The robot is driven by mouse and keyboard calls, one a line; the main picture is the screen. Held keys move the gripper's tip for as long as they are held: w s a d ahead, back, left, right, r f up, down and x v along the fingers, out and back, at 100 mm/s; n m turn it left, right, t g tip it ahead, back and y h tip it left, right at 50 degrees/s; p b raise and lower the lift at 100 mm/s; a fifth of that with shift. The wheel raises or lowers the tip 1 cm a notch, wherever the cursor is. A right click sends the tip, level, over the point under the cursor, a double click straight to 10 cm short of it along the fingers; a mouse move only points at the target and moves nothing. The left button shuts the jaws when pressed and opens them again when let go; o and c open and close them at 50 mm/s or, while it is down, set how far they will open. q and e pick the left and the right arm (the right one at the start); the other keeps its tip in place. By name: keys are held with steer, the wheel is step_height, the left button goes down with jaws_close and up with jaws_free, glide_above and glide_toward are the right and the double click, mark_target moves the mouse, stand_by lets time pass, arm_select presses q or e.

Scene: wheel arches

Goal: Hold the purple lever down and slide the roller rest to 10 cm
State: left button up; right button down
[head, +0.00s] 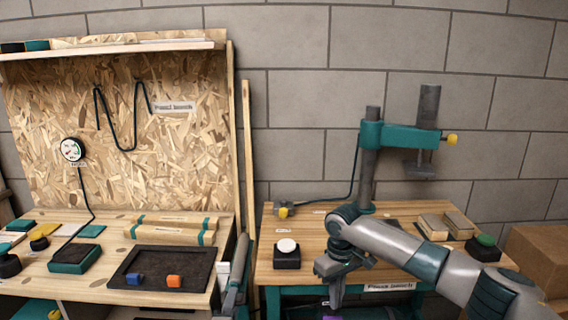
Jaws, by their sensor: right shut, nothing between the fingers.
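My right arm comes in from the right, and its gripper (335,303) points down in front of the right bench's front edge. Its fingers are shut with nothing between them. A small purple patch (332,317) shows at the bottom edge, just below the gripper; it may be part of the purple lever, mostly cut off. Whether the gripper touches it cannot be told. I cannot make out the roller rest or a scale. A grey and teal arm part of mine shows at the bottom, between the benches, but no left fingers can be made out.
The right bench (315,220) carries a white-topped button box (287,254), a teal-armed stand (400,135), a green-topped button (485,247) and blocks (433,226). The left bench holds a dark tray (200,285) and a teal box (75,258). A cardboard box (540,255) stands right.

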arm_select(q)
steer(key=s+r, duration=0.1)
steer(key=s, duration=0.5)
stand_by(0.5)
